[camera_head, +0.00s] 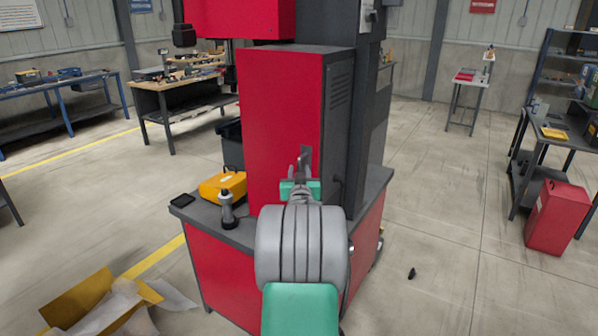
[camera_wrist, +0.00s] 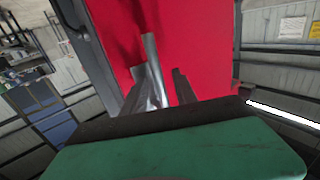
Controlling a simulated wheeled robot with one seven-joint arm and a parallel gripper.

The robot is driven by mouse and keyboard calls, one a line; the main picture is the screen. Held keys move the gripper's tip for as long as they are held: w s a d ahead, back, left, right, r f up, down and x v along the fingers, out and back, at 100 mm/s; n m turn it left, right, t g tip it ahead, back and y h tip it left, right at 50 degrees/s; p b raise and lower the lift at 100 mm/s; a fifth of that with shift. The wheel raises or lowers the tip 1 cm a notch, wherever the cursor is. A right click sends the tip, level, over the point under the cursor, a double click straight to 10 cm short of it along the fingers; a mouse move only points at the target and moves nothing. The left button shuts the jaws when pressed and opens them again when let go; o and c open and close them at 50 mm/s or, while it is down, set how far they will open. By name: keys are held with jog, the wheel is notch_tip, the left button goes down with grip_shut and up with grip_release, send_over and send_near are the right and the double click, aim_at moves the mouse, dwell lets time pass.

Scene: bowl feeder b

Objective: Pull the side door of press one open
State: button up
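Press one (camera_head: 279,100) is a tall red and dark grey machine in the middle of the head view, standing on a red cabinet with a grey top. Its flat red side door (camera_head: 275,105) faces me and looks shut; it also fills the middle of the wrist view (camera_wrist: 205,45). A pale metal bar handle (camera_wrist: 152,58) stands out from the red face. My gripper (camera_head: 298,168) is at the handle, low on the right part of the panel. In the wrist view its fingers (camera_wrist: 165,85) are apart, with the bar between or just beyond them; contact is unclear.
An open cardboard box (camera_head: 95,305) is on the floor at lower left. Floor at right is mostly free.

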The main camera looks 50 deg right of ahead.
jog(key=shift+c, duration=0.3)
grip_shut()
dwell(1.0)
